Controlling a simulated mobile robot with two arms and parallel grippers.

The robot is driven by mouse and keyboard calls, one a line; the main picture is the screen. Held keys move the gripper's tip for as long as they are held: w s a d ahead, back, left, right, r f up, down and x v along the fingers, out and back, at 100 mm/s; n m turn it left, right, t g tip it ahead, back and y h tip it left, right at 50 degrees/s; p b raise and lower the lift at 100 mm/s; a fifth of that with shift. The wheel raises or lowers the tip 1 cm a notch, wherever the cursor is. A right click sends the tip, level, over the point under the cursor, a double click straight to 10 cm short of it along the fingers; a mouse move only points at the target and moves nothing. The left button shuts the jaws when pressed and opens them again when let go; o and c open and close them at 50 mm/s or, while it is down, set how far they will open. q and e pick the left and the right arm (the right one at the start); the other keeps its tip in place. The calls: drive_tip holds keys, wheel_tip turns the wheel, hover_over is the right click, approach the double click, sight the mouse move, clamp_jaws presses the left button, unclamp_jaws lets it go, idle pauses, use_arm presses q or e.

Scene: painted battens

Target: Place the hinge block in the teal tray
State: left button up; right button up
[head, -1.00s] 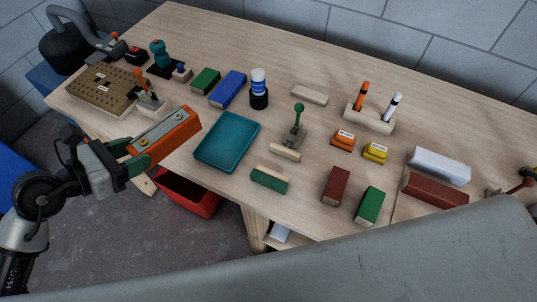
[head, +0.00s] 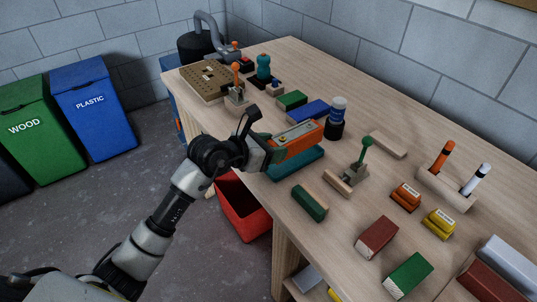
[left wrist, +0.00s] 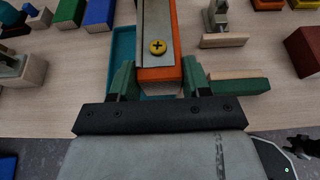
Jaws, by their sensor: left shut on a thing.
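The hinge block (head: 298,138) is an orange block with a grey metal plate and brass screws on top. My left gripper (head: 272,150) is shut on its near end; in the left wrist view the green fingers (left wrist: 160,80) flank the hinge block (left wrist: 157,45). The block is held above the teal tray (head: 296,164), hiding much of it. In the left wrist view the tray (left wrist: 123,48) shows below and beside the block. The visible part of the tray looks empty. My right gripper is not seen.
A dark green block (head: 309,203) lies right of the tray near the table's front edge. A blue block (head: 309,110) and a white-capped bottle in a black holder (head: 336,120) stand behind. A lever clamp (head: 360,163) is to the right. A red bin (head: 242,205) sits below the edge.

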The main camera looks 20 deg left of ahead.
use_arm(q)
drive_tip(key=w+a+f, duration=0.1)
drive_tip(key=w+f, duration=0.1)
drive_tip(key=w+a, duration=0.1)
drive_tip(key=shift+w+a+f, duration=0.3)
drive_tip(key=shift+w+f, duration=0.1)
drive_tip(key=shift+f, duration=1.95)
